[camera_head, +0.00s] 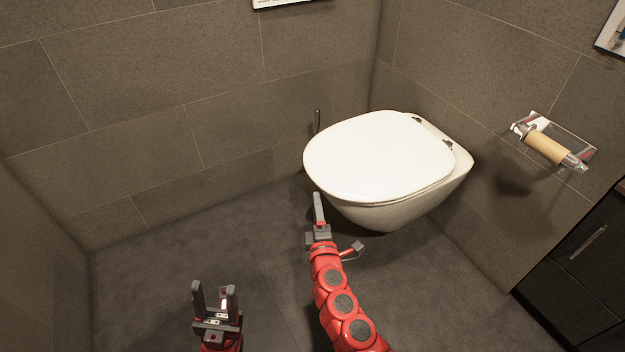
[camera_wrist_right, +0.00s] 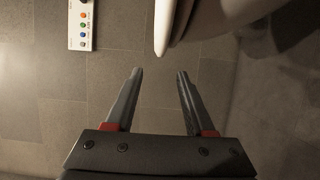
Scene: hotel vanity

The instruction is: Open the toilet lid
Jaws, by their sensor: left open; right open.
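The white toilet (camera_head: 390,212) is mounted on the right wall, and its white lid (camera_head: 378,155) lies shut over the bowl. My right gripper (camera_head: 318,208) is in front of the lid's near left edge, just below the rim in the picture. In the right wrist view my right gripper (camera_wrist_right: 157,75) is open and empty, with the lid's edge (camera_wrist_right: 163,28) ahead of the fingers and apart from them. My left gripper (camera_head: 214,292) is open and empty, low over the floor at the lower left.
A toilet roll holder with a cardboard roll (camera_head: 547,147) is on the right wall. A dark cabinet (camera_head: 585,255) stands at the lower right. A panel with coloured buttons (camera_wrist_right: 82,25) shows in the right wrist view. The floor (camera_head: 150,275) at left is clear.

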